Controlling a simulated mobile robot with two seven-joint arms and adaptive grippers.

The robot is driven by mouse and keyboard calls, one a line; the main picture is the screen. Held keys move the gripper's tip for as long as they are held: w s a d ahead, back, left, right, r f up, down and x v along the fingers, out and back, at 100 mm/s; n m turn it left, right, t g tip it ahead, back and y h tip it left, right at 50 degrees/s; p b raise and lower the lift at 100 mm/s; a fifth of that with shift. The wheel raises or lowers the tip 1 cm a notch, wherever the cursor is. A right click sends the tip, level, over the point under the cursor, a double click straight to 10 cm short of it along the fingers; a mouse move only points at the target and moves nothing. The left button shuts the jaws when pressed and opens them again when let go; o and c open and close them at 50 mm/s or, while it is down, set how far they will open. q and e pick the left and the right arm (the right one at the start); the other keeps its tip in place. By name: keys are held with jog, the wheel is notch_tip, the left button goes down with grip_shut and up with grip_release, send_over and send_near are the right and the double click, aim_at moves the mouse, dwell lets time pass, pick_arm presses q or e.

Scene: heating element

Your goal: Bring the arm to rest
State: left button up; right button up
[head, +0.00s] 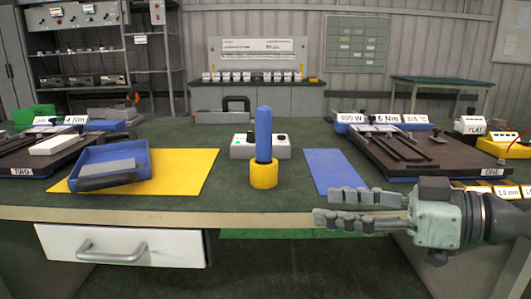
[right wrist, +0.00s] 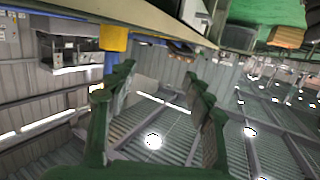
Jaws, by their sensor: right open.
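My right gripper (head: 330,207) comes in from the right in the head view. It is open and empty in front of the table's front edge, with its fingers pointing left. In the right wrist view its two fingers (right wrist: 160,105) stand apart with nothing between them. My left gripper is in neither view.
The green-topped table (head: 250,192) holds a blue cylinder in a yellow ring (head: 264,175), a blue tray (head: 112,168) on a yellow mat (head: 195,175), a blue mat (head: 333,170), and dark boards at both sides. A white drawer (head: 125,245) sits below. The floor in front is clear.

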jog(key=s+d+f+m+h, duration=0.2)
jog(key=d+f+m+h, duration=0.15)
jog(key=f, duration=0.95)
jog(key=s+d+f+m+h, duration=0.2)
jog(key=f+h, duration=0.3)
jog(key=f, duration=0.7)
jog(key=s+d+f+m+g+h, duration=0.45)
jog(key=s+d+f+h, duration=0.25)
jog(key=s+d+f, duration=0.55)
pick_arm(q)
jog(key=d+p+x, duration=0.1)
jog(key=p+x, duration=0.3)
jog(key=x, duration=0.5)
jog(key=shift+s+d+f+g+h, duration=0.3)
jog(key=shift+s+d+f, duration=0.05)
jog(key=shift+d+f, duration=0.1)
pick_arm(e)
notch_tip(320, 180, down, 9)
jog(key=a, duration=0.2)
